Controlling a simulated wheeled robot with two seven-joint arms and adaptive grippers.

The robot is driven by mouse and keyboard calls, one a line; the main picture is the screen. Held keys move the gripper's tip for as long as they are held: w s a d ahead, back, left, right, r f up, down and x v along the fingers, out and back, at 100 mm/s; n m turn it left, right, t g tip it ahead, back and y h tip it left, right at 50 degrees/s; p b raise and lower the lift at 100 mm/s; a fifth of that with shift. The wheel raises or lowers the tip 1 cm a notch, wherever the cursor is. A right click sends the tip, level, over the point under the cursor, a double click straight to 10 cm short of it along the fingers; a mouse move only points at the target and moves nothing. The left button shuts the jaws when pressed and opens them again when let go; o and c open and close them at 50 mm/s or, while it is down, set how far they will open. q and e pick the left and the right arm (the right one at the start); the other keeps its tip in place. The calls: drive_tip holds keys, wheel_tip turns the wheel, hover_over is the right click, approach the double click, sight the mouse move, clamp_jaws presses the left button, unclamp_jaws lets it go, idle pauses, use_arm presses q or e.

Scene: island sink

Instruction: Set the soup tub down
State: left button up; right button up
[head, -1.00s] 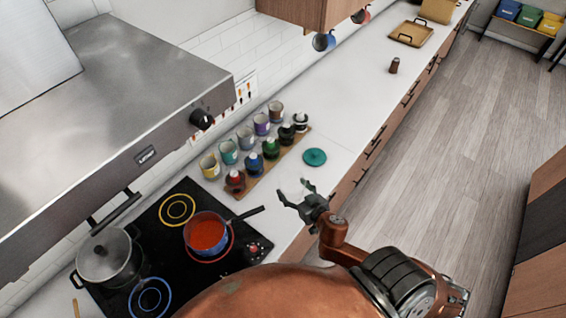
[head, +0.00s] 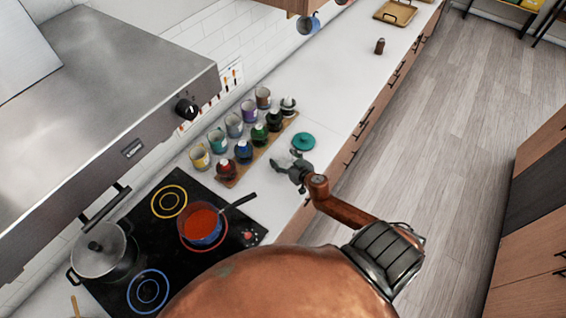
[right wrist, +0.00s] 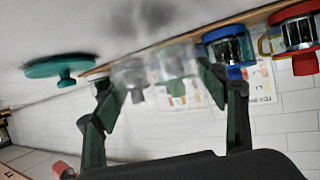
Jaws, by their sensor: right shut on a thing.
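My right gripper (head: 286,160) is above the white counter, just in front of a round teal lid (head: 303,141). Its fingers show apart in the right wrist view (right wrist: 165,105), with a faint, see-through shape between them. I take this for the soup tub; it is hardly visible, and its outline and contents cannot be made out. Whether it touches the counter cannot be told. The teal lid also shows in the right wrist view (right wrist: 64,68), with its knob. My left gripper is not in view.
A wooden board (head: 231,181) holds several jars and bottles beside the gripper. A saucepan of red soup (head: 203,223) and a lidded pot (head: 103,250) stand on the black hob. A brown shaker (head: 380,46) stands farther along; the counter between is clear.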

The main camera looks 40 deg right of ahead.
wheel_tip(320, 180, down, 3)
drive_tip(key=shift+w+d+r+b, duration=0.1)
drive_tip(key=shift+w+r+b, duration=0.1)
drive_tip(key=shift+b, duration=0.15)
drive_tip(key=shift+f, duration=0.35)
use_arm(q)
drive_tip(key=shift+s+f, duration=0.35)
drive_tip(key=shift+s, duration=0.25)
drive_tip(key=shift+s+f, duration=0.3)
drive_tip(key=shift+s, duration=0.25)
use_arm(e)
drive_tip(key=shift+f+b, duration=0.2)
drive_tip(key=shift+b, duration=0.1)
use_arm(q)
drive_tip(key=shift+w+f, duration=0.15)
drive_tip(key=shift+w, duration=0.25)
use_arm(e)
drive_tip(key=o, duration=1.1)
drive_tip(key=shift+o, duration=0.2)
